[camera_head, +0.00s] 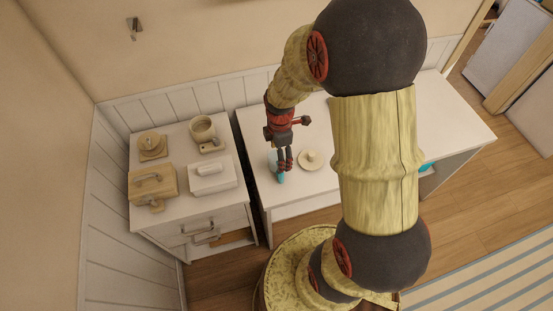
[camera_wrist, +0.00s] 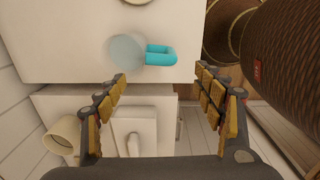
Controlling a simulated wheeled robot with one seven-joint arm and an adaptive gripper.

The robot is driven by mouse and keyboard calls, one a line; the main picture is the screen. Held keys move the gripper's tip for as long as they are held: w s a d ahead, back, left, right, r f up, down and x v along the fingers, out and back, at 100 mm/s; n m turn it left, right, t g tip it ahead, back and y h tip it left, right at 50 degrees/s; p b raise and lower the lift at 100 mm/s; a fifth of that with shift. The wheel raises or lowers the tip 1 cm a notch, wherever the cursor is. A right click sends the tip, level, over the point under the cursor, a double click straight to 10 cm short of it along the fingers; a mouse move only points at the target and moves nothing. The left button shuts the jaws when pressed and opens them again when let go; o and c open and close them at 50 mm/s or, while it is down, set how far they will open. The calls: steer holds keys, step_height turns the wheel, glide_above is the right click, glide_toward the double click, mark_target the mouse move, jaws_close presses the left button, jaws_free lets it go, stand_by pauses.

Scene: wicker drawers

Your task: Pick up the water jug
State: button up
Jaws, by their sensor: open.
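The water jug (camera_wrist: 127,51) has a pale, see-through round body and a bright turquoise handle that points right in the wrist view. It stands on the white counter near the edge. In the head view the jug (camera_head: 272,158) is small and partly hidden by my gripper (camera_head: 284,164). In the wrist view my gripper (camera_wrist: 161,75) is open, with its fingers wide apart and nothing between the tips. The jug and its handle show just beyond the fingertips. I see no clear contact between them.
A round lidded dish (camera_head: 311,160) is right of the jug. The left cabinet top (camera_head: 178,205) carries a pot (camera_head: 203,128), a white lidded box (camera_head: 212,177), a wooden box (camera_head: 152,184) and a small lidded item (camera_head: 152,144). The counter's right part (camera_head: 450,115) looks clear.

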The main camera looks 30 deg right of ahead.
steer(key=shift+n, duration=0.4)
steer(key=f, duration=0.2)
steer(key=f+b, duration=0.1)
steer(key=f, duration=0.4)
steer(key=shift+s+d+f, duration=0.1)
steer(key=shift+d+f, duration=0.15)
steer(key=shift+f, duration=0.05)
steer(key=shift+f+b, duration=1.05)
steer(key=shift+f, duration=1.95)
steer(key=shift+a, duration=0.1)
steer(key=shift+c, duration=0.4)
steer(key=c, duration=1.5)
steer(key=shift+c, duration=0.5)
steer(key=shift+r, duration=0.15)
